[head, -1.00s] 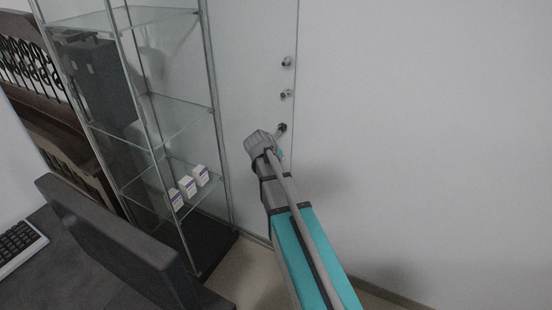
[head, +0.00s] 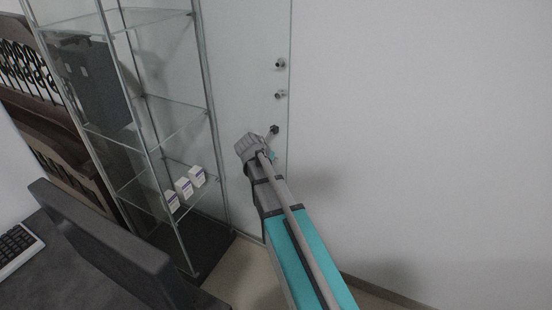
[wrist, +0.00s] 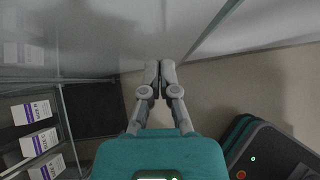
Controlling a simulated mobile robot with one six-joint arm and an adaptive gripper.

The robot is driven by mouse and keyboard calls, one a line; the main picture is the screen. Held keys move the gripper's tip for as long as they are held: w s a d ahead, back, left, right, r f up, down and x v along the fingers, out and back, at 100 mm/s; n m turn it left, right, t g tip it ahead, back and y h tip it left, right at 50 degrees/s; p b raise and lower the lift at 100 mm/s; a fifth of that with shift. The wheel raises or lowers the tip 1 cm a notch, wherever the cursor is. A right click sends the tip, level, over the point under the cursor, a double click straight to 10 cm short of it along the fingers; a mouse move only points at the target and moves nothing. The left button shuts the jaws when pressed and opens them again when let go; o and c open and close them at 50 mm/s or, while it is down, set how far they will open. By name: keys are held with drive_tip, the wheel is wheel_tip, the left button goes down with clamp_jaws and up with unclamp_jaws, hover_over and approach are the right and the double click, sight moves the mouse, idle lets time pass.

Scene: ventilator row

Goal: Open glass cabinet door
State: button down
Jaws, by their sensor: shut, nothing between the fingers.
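The glass cabinet (head: 175,130) stands at the left in the head view, with clear panes, thin metal posts and glass shelves. Its door appears shut, though the clear panes make its edge hard to tell. My arm reaches up from the lower right to a spot right of the cabinet, in front of the white door. The gripper's fingers are hidden behind the grey wrist there. In the wrist view, my gripper (wrist: 160,68) is shut with its fingertips together and nothing between them. The cabinet's post (wrist: 64,112) is left of the fingers, apart from them.
White boxes (head: 184,188) stand on a low cabinet shelf; they also show in the wrist view (wrist: 40,143). A white door (head: 250,60) with round locks and a dark handle (head: 273,130) is behind. A dark monitor (head: 110,240) and keyboard (head: 18,245) occupy the lower left.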

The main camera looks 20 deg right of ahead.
drive_tip(key=s+f+p+v, duration=0.1)
drive_tip(key=p+v, duration=0.6)
drive_tip(key=v, duration=0.5)
drive_tip(key=shift+s+a+f, duration=0.25)
drive_tip(key=shift+a+f, duration=0.05)
drive_tip(key=shift+a, duration=0.1)
drive_tip(key=shift+s, duration=0.1)
drive_tip(key=s+a+f+m+g+y, duration=0.35)
drive_tip(key=s+m, duration=0.45)
drive_tip(key=m, duration=0.4)
drive_tip(key=s+a+f+m+g+y, duration=0.2)
drive_tip(key=s+a+m+y, duration=0.15)
drive_tip(key=s+m, duration=0.75)
wheel_tip(320, 180, up, 14)
drive_tip(key=w+m+p, duration=0.1)
drive_tip(key=w+p, duration=0.1)
drive_tip(key=p, duration=1.1)
drive_tip(key=shift+w+m, duration=0.3)
drive_tip(key=shift+m, duration=0.1)
drive_tip(key=shift+f+t, duration=0.15)
drive_tip(key=shift+t, duration=0.1)
